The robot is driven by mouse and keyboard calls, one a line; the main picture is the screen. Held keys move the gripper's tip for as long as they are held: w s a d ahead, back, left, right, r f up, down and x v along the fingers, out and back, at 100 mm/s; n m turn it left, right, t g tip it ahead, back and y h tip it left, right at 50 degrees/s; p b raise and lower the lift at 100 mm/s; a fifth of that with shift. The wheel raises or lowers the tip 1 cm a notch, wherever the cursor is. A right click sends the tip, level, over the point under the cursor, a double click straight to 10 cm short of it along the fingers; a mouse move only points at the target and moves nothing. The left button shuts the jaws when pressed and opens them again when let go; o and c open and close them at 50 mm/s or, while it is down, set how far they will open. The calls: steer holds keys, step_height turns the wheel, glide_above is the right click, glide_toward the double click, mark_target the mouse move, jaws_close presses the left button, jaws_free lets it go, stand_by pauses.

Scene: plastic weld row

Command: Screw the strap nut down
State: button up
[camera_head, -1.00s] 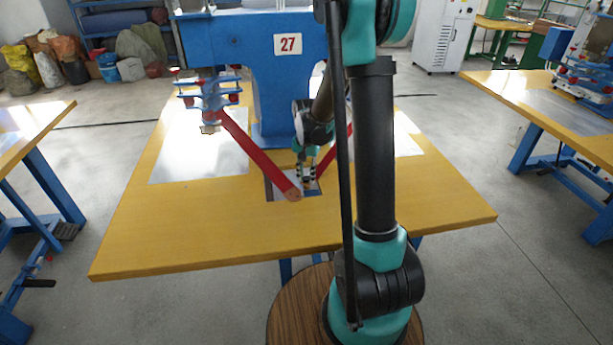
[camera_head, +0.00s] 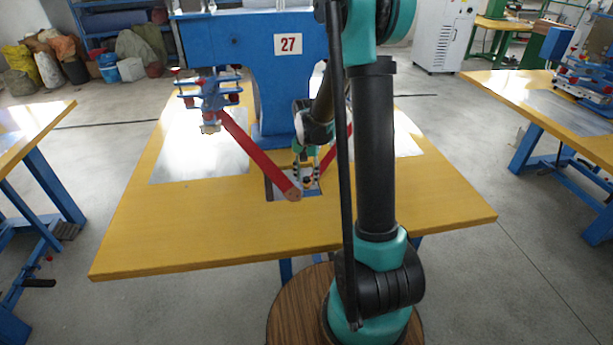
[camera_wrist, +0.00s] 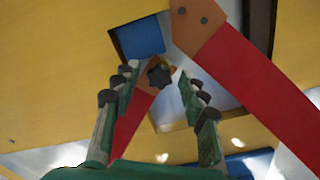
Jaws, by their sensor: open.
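My gripper (camera_wrist: 159,85) is open, with one finger on each side of a dark star-shaped knob (camera_wrist: 159,76), which looks like the strap nut. A brassy part shows beside the knob, over the tan end of a red strap (camera_wrist: 139,110). Neither finger visibly touches the knob. A second red strap (camera_wrist: 262,85) with a tan, two-holed end lies to the right in the wrist view. In the head view my gripper (camera_head: 306,172) points down at the opening in the table, beside the left red strap (camera_head: 258,151). The nut is too small to make out clearly there.
The yellow table (camera_head: 190,235) has a cut-out under my gripper, with blue and pale metal inside. The blue machine (camera_head: 283,90) marked 27 stands close behind. A red-handled blue fixture (camera_head: 210,98) is to the left. The table's front is clear.

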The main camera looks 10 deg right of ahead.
steer(key=n, duration=1.5)
steer(key=shift+n, duration=0.4)
steer(key=n, duration=0.5)
